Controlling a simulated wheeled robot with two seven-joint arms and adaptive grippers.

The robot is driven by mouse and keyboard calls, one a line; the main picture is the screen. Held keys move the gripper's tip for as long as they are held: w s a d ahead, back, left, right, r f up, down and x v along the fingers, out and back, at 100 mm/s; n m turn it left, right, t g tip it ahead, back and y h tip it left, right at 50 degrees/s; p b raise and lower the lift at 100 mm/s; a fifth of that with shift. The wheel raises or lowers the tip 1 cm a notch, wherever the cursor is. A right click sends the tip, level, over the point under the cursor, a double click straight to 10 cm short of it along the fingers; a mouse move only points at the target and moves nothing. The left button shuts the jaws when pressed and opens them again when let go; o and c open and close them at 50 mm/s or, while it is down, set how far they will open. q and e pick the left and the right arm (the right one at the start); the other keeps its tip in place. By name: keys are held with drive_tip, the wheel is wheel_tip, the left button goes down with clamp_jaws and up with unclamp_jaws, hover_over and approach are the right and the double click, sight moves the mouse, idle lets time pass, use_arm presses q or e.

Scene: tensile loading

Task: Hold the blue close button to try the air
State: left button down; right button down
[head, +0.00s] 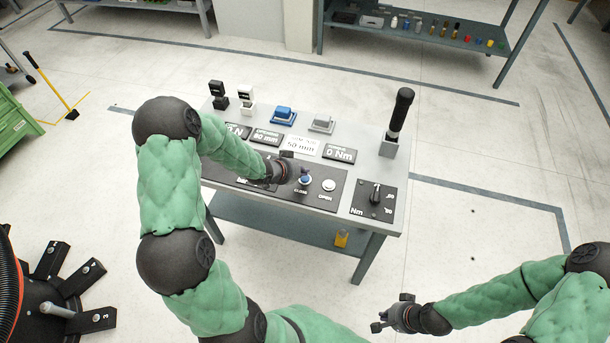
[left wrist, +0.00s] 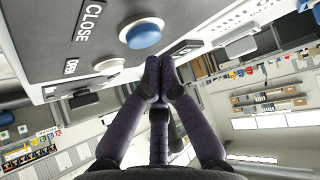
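The blue close button (head: 304,181) sits on a dark panel on the console, above the word CLOSE. It shows large in the left wrist view (left wrist: 143,36), a blue dome in a pale ring. My left gripper (head: 294,171) is beside the button, just to its left in the head view. In the left wrist view its fingertips (left wrist: 161,78) are together with nothing between them, close to the button's ring. I cannot tell whether they touch it. My right gripper (head: 384,320) is away from the console at the lower right, too small to read clearly.
A white OPEN button (head: 328,185) is right of the blue one. A rotary knob (head: 375,193) marked Nm and an upright black-handled tool (head: 400,115) stand at the console's right. Display plates and small blocks line the back. Open floor lies right of the console.

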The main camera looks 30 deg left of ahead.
sight(302, 178)
idle(0.3)
use_arm(q)
wheel_tip(302, 178, up, 5)
drive_tip(key=p, duration=0.5)
idle(0.5)
